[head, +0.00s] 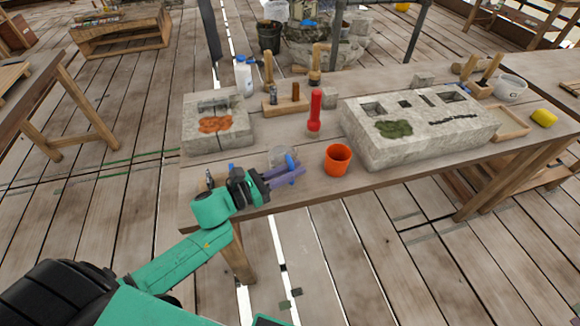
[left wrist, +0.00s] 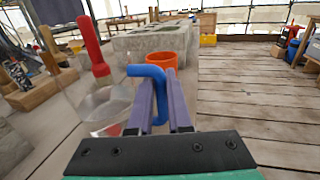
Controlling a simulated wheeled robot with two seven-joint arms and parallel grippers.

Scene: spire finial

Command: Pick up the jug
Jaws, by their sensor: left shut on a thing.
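The jug (head: 281,155) is clear and see-through with a blue handle, at the front of the workbench (head: 230,172) in the head view. In the left wrist view its clear body (left wrist: 104,108) is left of my fingers. My left gripper (head: 292,170) comes in from the left with its purple fingers shut on the blue handle. The handle shows between the fingers in the left wrist view (left wrist: 147,71). I cannot tell whether the jug's base touches the bench. My right gripper is not in view.
An orange cup (head: 338,159) stands just right of the jug. A red-handled tool (head: 315,112) stands behind it. Stone blocks lie left (head: 217,122) and right (head: 418,122). A white bottle (head: 244,76) and wooden-handled tools stand at the back. A yellow object (head: 543,118) lies far right.

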